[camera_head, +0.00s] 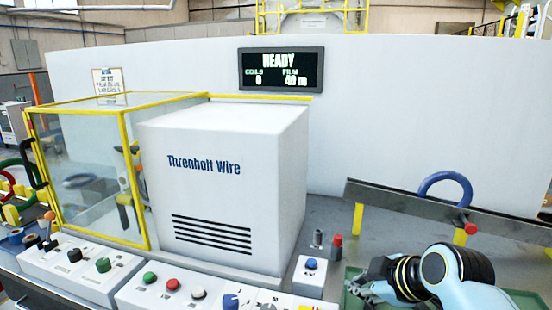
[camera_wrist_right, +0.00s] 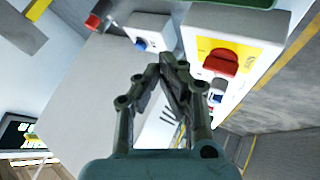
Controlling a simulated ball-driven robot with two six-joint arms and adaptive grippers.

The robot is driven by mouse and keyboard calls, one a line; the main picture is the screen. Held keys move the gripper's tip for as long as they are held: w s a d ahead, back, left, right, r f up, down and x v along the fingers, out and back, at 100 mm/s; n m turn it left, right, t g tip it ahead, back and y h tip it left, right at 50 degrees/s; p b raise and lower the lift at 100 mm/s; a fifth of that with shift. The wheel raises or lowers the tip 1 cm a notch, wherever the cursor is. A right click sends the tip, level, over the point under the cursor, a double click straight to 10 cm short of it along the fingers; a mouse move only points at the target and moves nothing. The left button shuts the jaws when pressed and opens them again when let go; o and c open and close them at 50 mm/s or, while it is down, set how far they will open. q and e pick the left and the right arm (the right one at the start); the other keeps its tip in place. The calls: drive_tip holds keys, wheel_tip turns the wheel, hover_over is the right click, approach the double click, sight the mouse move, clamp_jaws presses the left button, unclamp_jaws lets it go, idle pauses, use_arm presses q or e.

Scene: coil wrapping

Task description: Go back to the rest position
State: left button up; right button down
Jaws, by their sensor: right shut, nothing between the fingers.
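My right gripper (camera_head: 362,289) is at the lower right of the head view, at the end of my light blue arm, low over the green tray (camera_head: 526,297). In the right wrist view my right gripper (camera_wrist_right: 168,68) has its fingertips together with nothing between them. It hangs in front of the control panels there. My left gripper shows in neither view.
A white machine cover (camera_head: 230,190) marked "Threnholt Wire" stands mid-bench, beside a yellow-framed clear guard (camera_head: 90,170). Button panels (camera_head: 170,292) line the front. A blue button box (camera_head: 310,275) stands near my right gripper. A blue ring (camera_head: 445,178) sits on a dark rail (camera_head: 400,199).

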drive_tip(key=s+d+r+m+g+h, duration=0.1)
drive_tip(key=s+d+r+m+h, duration=0.2)
drive_tip(key=s, duration=0.7)
drive_tip(key=s+d+m+g, duration=0.2)
drive_tip(key=s+d+m, duration=0.25)
drive_tip(key=s, duration=0.55)
drive_tip(key=s+d+r+m+g+h, duration=0.1)
drive_tip(key=s+d+r+m+h, duration=0.3)
drive_tip(key=s, duration=0.6)
wheel_tip(320, 180, down, 34)
drive_tip(key=d+m+g+y+b, duration=0.1)
drive_tip(key=g+y+b, duration=0.1)
drive_tip(key=b, duration=0.4)
use_arm(q)
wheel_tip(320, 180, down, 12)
drive_tip(key=b, duration=0.5)
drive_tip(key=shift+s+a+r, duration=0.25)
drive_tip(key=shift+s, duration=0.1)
use_arm(e)
drive_tip(key=s+d+f+g, duration=0.1)
drive_tip(key=s+f, duration=1.8)
drive_tip(key=f, duration=0.3)
drive_tip(key=shift+s+d, duration=0.15)
drive_tip(key=shift+s, duration=0.1)
drive_tip(key=shift+f, duration=0.1)
